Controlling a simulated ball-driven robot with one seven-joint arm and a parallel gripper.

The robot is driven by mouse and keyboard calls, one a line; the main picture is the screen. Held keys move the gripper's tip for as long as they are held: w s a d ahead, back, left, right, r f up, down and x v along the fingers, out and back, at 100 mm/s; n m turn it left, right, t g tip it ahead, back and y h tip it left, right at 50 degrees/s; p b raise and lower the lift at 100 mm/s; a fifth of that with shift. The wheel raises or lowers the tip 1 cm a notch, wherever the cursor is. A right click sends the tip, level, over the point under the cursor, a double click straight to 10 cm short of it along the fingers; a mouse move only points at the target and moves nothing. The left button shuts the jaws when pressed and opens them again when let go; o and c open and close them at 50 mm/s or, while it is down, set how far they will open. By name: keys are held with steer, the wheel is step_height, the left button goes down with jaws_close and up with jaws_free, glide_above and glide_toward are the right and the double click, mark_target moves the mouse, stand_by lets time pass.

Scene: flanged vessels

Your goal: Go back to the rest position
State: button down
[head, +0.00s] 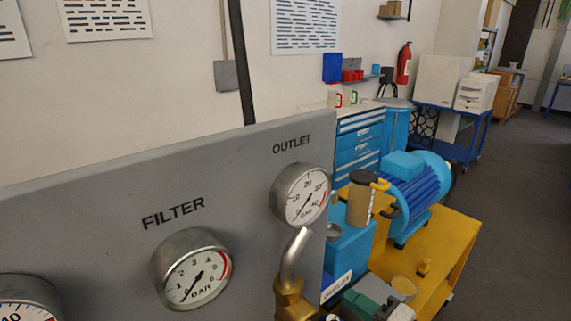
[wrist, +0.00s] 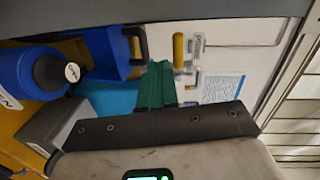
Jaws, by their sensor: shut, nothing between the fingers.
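My gripper (wrist: 157,72) shows in the wrist view. Its two green fingers are together in front of the dark grey palm bar, with nothing between them. Past the fingertips are a yellow-handled valve (wrist: 179,52) and a pale panel (wrist: 225,62) with a printed sheet; both stand apart from the fingers as far as I can tell. In the head view I cannot make out my gripper for certain.
A grey gauge panel (head: 110,200) fills the near left, with a FILTER gauge (head: 190,268) and an OUTLET gauge (head: 300,194). A blue motor (head: 412,188) stands on a yellow base (head: 445,245). Clear floor (head: 510,200) lies at the right.

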steer(key=s+d+f+n+g+h, duration=0.3)
steer(key=s+f+n+g+h, duration=0.3)
steer(key=s+f, duration=0.95)
steer(key=s+d+f+n+g+h, duration=0.1)
steer(key=s+d+g+h, duration=0.1)
steer(key=s, duration=0.6)
steer(key=s+d+f+n+g+h, duration=0.1)
steer(key=s+d+n+g+h, duration=0.1)
steer(key=s+d+g, duration=0.2)
steer(key=s+d, duration=0.2)
steer(key=s, duration=0.2)
steer(key=shift+s+f, duration=0.2)
steer(key=shift+s, duration=0.1)
